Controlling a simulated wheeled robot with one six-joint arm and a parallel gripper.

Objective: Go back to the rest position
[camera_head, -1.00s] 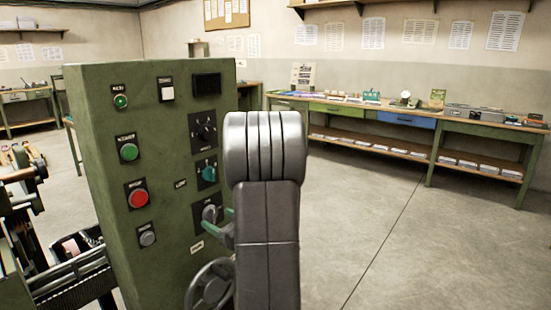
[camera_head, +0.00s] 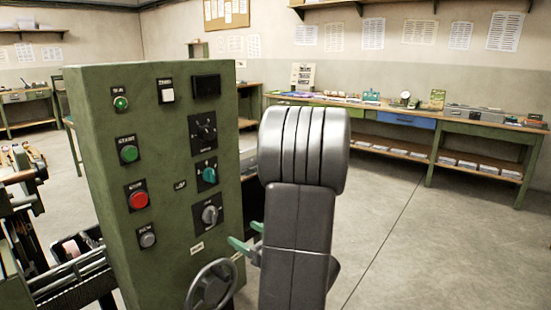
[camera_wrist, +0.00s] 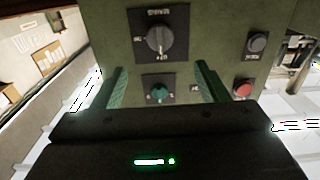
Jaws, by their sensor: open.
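My gripper (camera_wrist: 162,82) is open and empty. Its two green fingers stand apart in the wrist view, with the green control panel (camera_wrist: 100,15) behind them. In the head view my gripper (camera_head: 248,238) is mostly hidden behind my arm, and its green fingertips show just right of the panel (camera_head: 100,220). A grey rotary knob (camera_head: 210,214) and a teal knob (camera_head: 208,175) are on the panel, left of my gripper and clear of it. In the wrist view the grey knob (camera_wrist: 158,38) is above the teal knob (camera_wrist: 159,92).
A handwheel (camera_head: 211,286) sticks out low on the panel, close to my gripper. Red (camera_head: 138,198) and green (camera_head: 129,152) buttons are on its left. A machine (camera_head: 60,270) stands at the left. The floor (camera_head: 420,245) at the right is free up to the workbenches (camera_head: 480,130).

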